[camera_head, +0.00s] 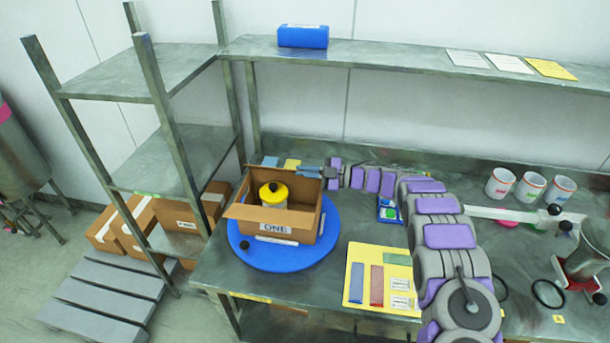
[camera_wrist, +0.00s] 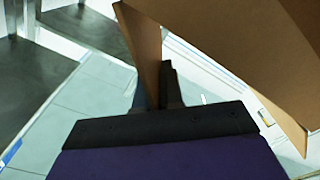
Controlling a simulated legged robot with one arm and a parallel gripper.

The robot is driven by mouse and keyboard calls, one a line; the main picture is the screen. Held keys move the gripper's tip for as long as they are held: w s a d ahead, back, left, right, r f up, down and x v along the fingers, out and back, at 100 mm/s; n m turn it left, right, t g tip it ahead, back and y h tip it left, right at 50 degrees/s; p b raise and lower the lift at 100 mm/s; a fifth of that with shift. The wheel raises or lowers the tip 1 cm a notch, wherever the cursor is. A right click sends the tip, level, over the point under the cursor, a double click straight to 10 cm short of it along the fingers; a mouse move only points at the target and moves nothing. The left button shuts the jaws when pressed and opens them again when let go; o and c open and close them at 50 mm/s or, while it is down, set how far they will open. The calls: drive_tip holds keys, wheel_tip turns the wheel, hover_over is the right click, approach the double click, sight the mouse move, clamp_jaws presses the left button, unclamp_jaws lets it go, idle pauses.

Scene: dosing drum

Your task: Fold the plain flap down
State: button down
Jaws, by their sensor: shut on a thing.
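An open cardboard box (camera_head: 305,228) labelled ONE stands on a round blue turntable (camera_head: 241,254). A jar (camera_head: 273,194) with a yellow lid is inside it. My gripper (camera_head: 298,171) reaches in from the right to the box's back edge. In the wrist view my gripper (camera_wrist: 168,80) is shut on a plain cardboard flap (camera_wrist: 143,40), which stands up from between the fingers. A wider cardboard panel (camera_wrist: 225,45) is at the right there. In the head view my gripper partly hides the held flap, and its exact tilt is unclear.
A yellow board (camera_head: 356,256) with coloured strips lies right of the turntable. Several cups (camera_head: 500,183) and a metal apparatus (camera_head: 583,255) are at the right. A shelf (camera_head: 400,55) with a blue block (camera_head: 303,36) runs above the bench. A metal rack (camera_head: 165,160) stands left.

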idle(0.5)
drive_tip(key=c, duration=1.3)
unclamp_jaws()
drive_tip(key=shift+c, duration=0.2)
drive_tip(key=s+d+p, duration=0.1)
drive_tip(key=s+d, duration=0.1)
drive_tip(key=d, duration=1)
drive_tip(key=shift+f+p, duration=0.15)
drive_tip(key=shift+p, duration=0.25)
drive_tip(key=shift+c, duration=0.2)
